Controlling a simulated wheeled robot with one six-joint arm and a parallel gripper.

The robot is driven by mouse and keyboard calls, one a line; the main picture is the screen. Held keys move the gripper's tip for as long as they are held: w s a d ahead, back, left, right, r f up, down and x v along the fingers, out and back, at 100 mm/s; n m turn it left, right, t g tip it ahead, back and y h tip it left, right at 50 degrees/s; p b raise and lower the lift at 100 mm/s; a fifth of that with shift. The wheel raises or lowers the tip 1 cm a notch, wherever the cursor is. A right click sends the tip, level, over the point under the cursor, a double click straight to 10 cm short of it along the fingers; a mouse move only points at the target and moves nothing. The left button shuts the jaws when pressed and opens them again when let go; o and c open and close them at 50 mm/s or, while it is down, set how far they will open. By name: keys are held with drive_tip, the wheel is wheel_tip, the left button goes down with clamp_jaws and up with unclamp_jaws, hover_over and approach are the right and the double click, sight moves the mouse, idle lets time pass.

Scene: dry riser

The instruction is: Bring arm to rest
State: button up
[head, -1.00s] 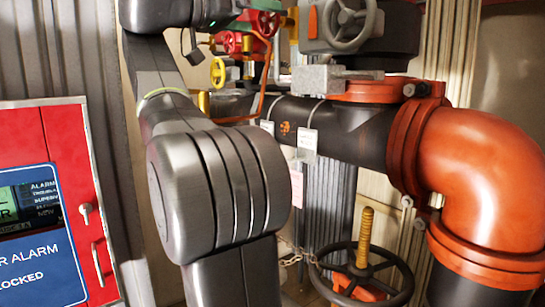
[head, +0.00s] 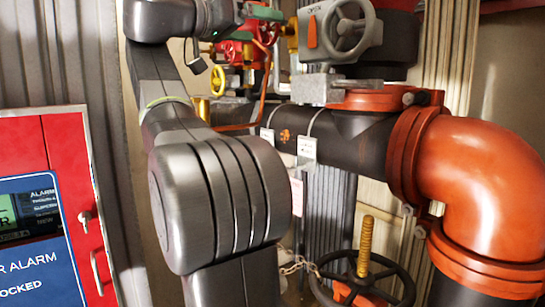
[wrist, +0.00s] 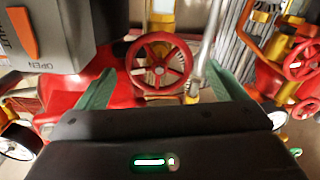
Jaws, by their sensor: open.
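My gripper (wrist: 157,74) is open in the wrist view, its two green fingers spread apart with nothing seen held between them. A red handwheel (wrist: 160,65) shows beyond and between the fingers; whether they touch it cannot be told. In the head view my arm rises through the left centre and bends right at the top. A green finger (head: 263,13) shows there, in front of red valve parts and left of the grey gear-operated valve (head: 345,30). Most of the gripper is hidden or cut off at the top edge.
A red alarm cabinet (head: 62,140) stands close at left. A black pipe with an orange elbow (head: 490,170) fills the right. A black handwheel (head: 400,285) with a yellow stem (head: 365,245) and chain is low in front. Tags hang on the pipe.

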sight(279, 29)
drive_tip(key=x, duration=0.6)
drive_tip(key=shift+r, duration=0.1)
drive_tip(key=n+p, duration=0.2)
drive_tip(key=n, duration=0.1)
drive_tip(key=shift+s+a+r, duration=0.1)
drive_tip(key=shift+a, duration=0.1)
drive_tip(key=shift+n+p, duration=0.45)
drive_tip(key=shift+n, duration=0.65)
drive_tip(key=n+p, duration=0.2)
drive_tip(key=n, duration=0.2)
drive_tip(key=shift+n, duration=0.4)
drive_tip(key=n+p, duration=0.2)
drive_tip(key=n, duration=0.2)
drive_tip(key=shift+n+p, duration=0.35)
drive_tip(key=shift+n, duration=0.05)
drive_tip(key=n+p, duration=0.1)
drive_tip(key=n, duration=0.3)
drive_tip(key=shift+f+p, duration=0.35)
drive_tip(key=shift+n, duration=0.3)
